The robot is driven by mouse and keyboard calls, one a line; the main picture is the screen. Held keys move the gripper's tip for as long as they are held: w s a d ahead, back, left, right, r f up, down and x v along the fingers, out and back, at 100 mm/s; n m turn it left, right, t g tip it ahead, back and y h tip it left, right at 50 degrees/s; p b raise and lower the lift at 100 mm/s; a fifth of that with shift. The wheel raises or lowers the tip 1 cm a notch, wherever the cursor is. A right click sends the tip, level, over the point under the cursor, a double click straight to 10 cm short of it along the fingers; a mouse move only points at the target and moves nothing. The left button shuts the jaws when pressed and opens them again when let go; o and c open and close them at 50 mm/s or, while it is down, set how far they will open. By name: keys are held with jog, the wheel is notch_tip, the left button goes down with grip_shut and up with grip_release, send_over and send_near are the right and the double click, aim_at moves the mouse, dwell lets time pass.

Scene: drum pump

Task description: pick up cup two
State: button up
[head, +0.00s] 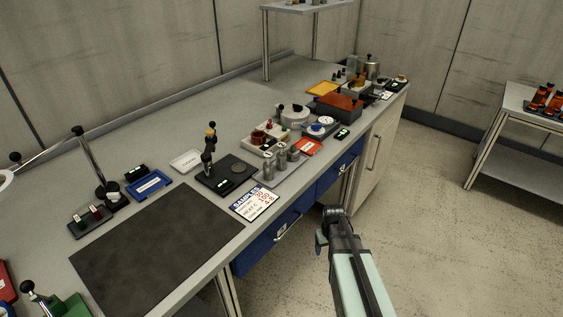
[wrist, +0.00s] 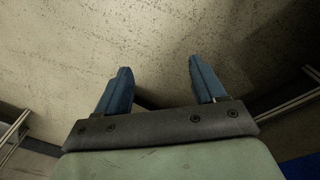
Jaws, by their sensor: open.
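Several small grey metal cups stand upright on a grey tray (head: 265,184) near the front edge of the bench. They include a left cup (head: 268,169), a middle cup (head: 281,159) and a right cup (head: 293,153). Their labels are too small to read, so I cannot tell which is cup two. My gripper (wrist: 158,72) is open and empty in the wrist view, its two blue fingers wide apart. In the head view my arm's end is in front of the bench, over the floor, apart from the cups. No cup shows in the wrist view.
A black stand (head: 228,176) and a samples card (head: 254,204) are left of the cups. A red card (head: 307,147) and a white tray (head: 257,145) with parts sit beside and behind them. A dark mat (head: 158,245) lies clear at the left. Blue drawers (head: 275,235) are below the bench.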

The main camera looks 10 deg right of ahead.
jog(key=w+d+r+t+h, duration=0.1)
jog(key=w+d+r+t, duration=0.15)
jog(key=w+r, duration=0.6)
jog(key=w+d+r+t, duration=0.1)
jog(key=w+d+r, duration=0.4)
jog(key=r, duration=0.6)
notch_tip(320, 180, up, 26)
jog(key=n+y, duration=0.3)
jog(key=n, duration=0.1)
send_over(282, 145)
jog(key=s+d, duration=0.1)
jog(key=s, duration=0.2)
jog(key=shift+m, duration=0.3)
jog(key=x, duration=0.7)
jog(key=shift+d+f, duration=0.1)
jog(key=shift+f, duration=0.3)
jog(key=shift+s+x, duration=0.1)
jog(key=shift+x, duration=1.2)
jog(key=shift+s+x, duration=0.15)
jog(key=shift+x, duration=1.2)
jog(key=shift+d+f, duration=0.1)
jog(key=shift+d, duration=0.05)
jog(key=shift+c, duration=0.4)
